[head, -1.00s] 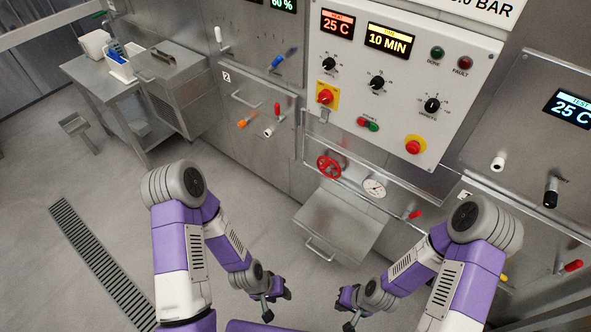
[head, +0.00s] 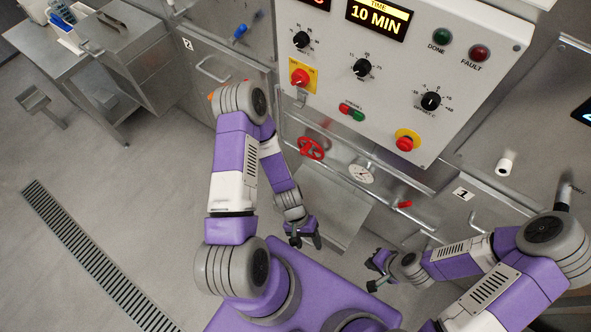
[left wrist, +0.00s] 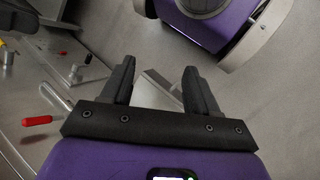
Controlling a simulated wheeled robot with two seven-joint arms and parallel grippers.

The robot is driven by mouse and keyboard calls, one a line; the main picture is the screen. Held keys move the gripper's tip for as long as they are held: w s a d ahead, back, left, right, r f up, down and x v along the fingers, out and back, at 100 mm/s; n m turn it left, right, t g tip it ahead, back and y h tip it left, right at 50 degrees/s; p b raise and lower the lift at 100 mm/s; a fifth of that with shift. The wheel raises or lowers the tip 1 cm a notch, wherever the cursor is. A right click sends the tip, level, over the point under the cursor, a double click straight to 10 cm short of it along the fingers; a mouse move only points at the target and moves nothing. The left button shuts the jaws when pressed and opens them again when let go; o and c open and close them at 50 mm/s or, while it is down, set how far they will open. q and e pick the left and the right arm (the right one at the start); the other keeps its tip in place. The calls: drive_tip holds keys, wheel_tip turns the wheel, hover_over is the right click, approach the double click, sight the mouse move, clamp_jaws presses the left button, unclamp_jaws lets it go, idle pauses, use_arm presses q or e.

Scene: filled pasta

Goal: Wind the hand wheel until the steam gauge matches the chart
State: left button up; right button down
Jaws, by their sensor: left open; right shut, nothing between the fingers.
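The red hand wheel (head: 311,148) is on the lower front of the machine, below the control panel. The round white steam gauge (head: 361,174) sits to its right; its needle is too small to read. The chart is not clearly in view. My left gripper (head: 307,242) is open and empty, low in front of the machine and below the wheel, apart from it. Its two dark fingers also show in the left wrist view (left wrist: 158,85), with nothing between them. My right gripper (head: 374,274) is shut and empty, below and to the right of the gauge.
The control panel (head: 400,120) carries knobs, buttons and a 10 MIN display. A steel shelf (head: 335,205) juts out below the wheel. A small red handle (head: 402,205) is right of the gauge. A steel cart (head: 120,60) stands at the left.

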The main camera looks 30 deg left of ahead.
use_arm(q)
drive_tip(key=w+d+n+t+h+b, duration=0.1)
drive_tip(key=w+d+n+t+h, duration=0.3)
drive_tip(key=h, duration=0.4)
drive_tip(key=n+t+y+b, duration=0.5)
drive_tip(key=n+t+y, duration=0.65)
drive_tip(key=t, duration=0.55)
approach(302, 154)
drive_tip(key=w+m+y, duration=0.1)
drive_tip(key=w+m, duration=0.1)
drive_tip(key=w, duration=0.6)
drive_tip(key=w+d, duration=0.1)
drive_tip(key=shift+w+r, duration=0.1)
drive_tip(key=shift+w, duration=1.5)
